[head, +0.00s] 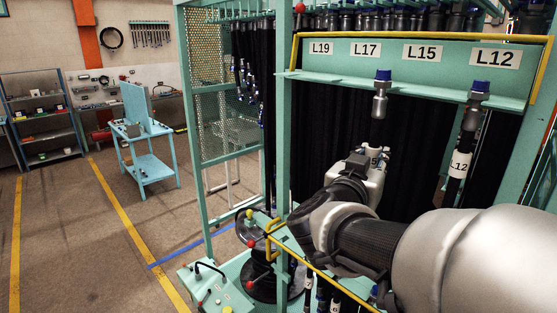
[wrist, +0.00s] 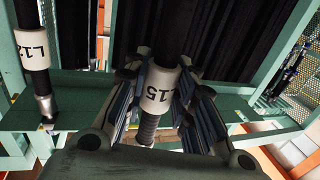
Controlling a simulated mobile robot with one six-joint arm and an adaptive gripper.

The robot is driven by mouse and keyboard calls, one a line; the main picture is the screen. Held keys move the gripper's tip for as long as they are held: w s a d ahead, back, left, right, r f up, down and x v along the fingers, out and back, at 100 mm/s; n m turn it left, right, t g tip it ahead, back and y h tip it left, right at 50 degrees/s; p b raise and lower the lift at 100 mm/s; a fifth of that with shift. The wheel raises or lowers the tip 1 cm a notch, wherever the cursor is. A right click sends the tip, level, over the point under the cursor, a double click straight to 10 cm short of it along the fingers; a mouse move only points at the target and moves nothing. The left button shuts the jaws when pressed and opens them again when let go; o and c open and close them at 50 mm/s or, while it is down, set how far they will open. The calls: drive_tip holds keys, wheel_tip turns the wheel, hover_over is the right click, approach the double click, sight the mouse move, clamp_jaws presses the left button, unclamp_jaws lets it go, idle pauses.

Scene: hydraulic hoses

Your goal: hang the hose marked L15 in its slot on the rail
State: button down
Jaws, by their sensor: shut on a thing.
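The L15 hose is held upright; its blue-capped metal end fitting (head: 380,101) shows in the head view against the rail's front edge, left of the L15 label. I cannot tell whether it sits in a slot or stands in front of the rail (head: 345,80). My gripper (head: 372,163) is below the fitting, shut on the hose's white L15 sleeve. In the wrist view the L15 sleeve (wrist: 158,90) lies between both fingers. The hose's lower part is mostly hidden by my arm.
The L12 hose (head: 461,165) hangs at the rail's right end; it also shows in the wrist view (wrist: 33,52). Dark hoses hang behind. A yellow bar (head: 420,37) frames the label plate. A green post (head: 284,130) stands left. Space under the L19 and L17 labels looks free.

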drive_tip(key=w+d+b, duration=0.2)
drive_tip(key=w+d, duration=0.3)
drive_tip(key=d, duration=0.1)
drive_tip(key=shift+d+f+b, duration=0.15)
drive_tip(key=shift+d+b, duration=0.15)
drive_tip(key=shift+d, duration=0.1)
idle(0.7)
drive_tip(key=shift+w, duration=0.1)
idle(0.4)
drive_tip(key=c, duration=1.2)
unclamp_jaws()
drive_tip(key=shift+f, duration=0.1)
drive_tip(key=shift+c, duration=0.2)
drive_tip(key=v, duration=1.2)
